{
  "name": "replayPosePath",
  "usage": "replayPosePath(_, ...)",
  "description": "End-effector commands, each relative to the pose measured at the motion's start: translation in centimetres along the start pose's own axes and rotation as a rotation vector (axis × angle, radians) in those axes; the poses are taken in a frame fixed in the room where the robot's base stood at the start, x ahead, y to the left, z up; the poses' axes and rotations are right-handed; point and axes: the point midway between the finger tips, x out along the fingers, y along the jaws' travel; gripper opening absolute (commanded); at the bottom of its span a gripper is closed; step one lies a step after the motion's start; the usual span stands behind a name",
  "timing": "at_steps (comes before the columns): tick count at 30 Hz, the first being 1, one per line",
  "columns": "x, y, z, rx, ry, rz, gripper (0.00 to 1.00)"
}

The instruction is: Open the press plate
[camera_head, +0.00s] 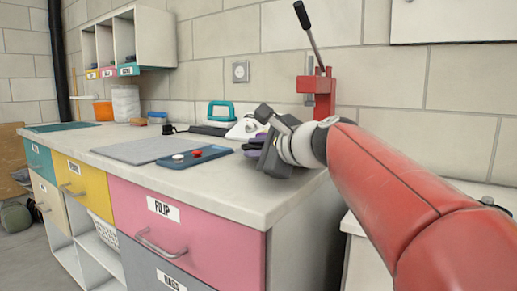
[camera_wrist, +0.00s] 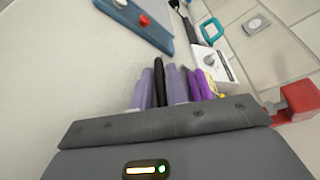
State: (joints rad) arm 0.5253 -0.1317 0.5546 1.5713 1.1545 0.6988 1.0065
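A red lever press (camera_head: 319,92) with a long dark lever stands at the counter's right end. I cannot tell for sure which one has the press plate. My gripper (camera_head: 254,143) is over the counter's right part, in front of both and apart from them. In the wrist view its lavender fingers (camera_wrist: 160,85) are close together with a dark strip between them.
A blue board (camera_head: 195,156) with a red and a white knob lies left of my gripper, beside a grey mat (camera_head: 140,149). A bright purple item (camera_wrist: 206,83) lies near my fingers. Colored drawers, including a pink one (camera_head: 190,225), line the front. The wall is close behind.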

Motion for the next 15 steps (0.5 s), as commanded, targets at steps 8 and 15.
replayPosePath(8,0.0,0.0,-0.1,-0.001,0.001,-0.001,0.32)
replayPosePath(15,-1.1,0.0,-0.1,-0.003,0.004,-0.003,0.32)
